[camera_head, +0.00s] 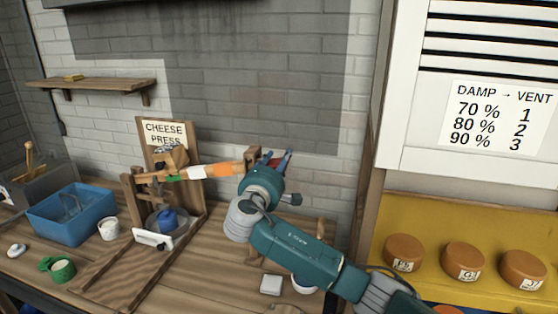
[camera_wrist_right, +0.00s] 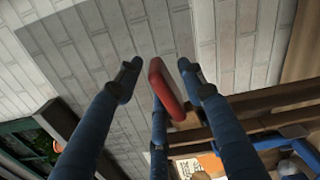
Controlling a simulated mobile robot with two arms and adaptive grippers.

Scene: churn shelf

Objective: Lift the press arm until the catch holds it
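The cheese press (camera_head: 152,215) stands on the bench, left of centre in the head view. Its press arm (camera_head: 208,171) is a beam with green, white and orange bands, rising slightly to the right. Its right end meets a wooden piece (camera_head: 252,158). My right gripper (camera_head: 279,158) is just right of that end, its fingers apart. A red piece (camera_wrist_right: 166,88) sits between the fingers in the right wrist view, with a gap on its left; contact on its right is unclear. How the red piece joins the arm is hidden. My left gripper is out of view.
A white block (camera_head: 271,285) lies near the front. Cheese wheels (camera_head: 463,260) sit on the yellow shelf at right.

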